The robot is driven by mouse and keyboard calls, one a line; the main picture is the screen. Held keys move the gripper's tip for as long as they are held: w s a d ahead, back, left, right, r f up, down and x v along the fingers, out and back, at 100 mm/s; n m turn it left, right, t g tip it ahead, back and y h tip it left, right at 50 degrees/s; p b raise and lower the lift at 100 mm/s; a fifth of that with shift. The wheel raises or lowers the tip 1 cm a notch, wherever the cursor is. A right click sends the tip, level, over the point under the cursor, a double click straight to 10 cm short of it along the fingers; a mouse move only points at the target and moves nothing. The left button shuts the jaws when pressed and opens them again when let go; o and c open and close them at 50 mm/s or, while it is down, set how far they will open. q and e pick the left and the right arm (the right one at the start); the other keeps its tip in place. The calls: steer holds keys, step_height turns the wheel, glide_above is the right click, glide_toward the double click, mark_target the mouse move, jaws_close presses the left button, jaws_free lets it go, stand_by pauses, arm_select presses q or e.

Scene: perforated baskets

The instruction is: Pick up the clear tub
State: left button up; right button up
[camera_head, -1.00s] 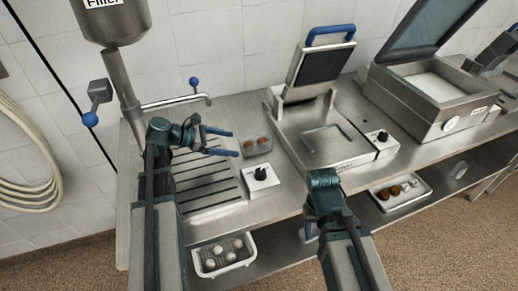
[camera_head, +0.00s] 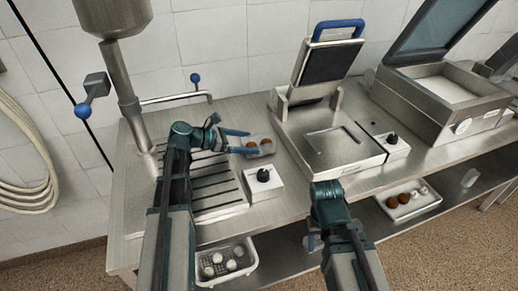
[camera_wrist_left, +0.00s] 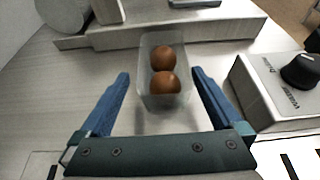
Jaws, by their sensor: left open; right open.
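The clear tub (camera_head: 268,149) is a small see-through container on the steel counter, with two brown balls in it. In the left wrist view the tub (camera_wrist_left: 149,96) lies straight ahead, and its near end reaches between the blue fingertips. My left gripper (camera_head: 248,143) is open at the tub in the head view; in the left wrist view its fingers (camera_wrist_left: 163,88) stand on either side, apart from the tub walls. My right gripper (camera_head: 313,242) is low in front of the counter edge, far from the tub; its fingers are mostly hidden by its arm.
The press with a blue handle (camera_head: 338,150) is behind and right. A slotted drain area (camera_head: 215,185) lies left. Baskets (camera_head: 228,262) sit on the lower shelf.

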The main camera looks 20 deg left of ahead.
mark_target(262, 143)
arm_select(q)
steer(key=shift+b+x, duration=0.75)
steer(key=shift+x, duration=1.65)
steer(key=shift+d+r, duration=0.1)
steer(key=shift+d, duration=0.35)
steer(key=c, duration=1.2)
steer(key=shift+r, duration=0.1)
step_height(262, 143, up, 10)
steer(key=p, duration=1)
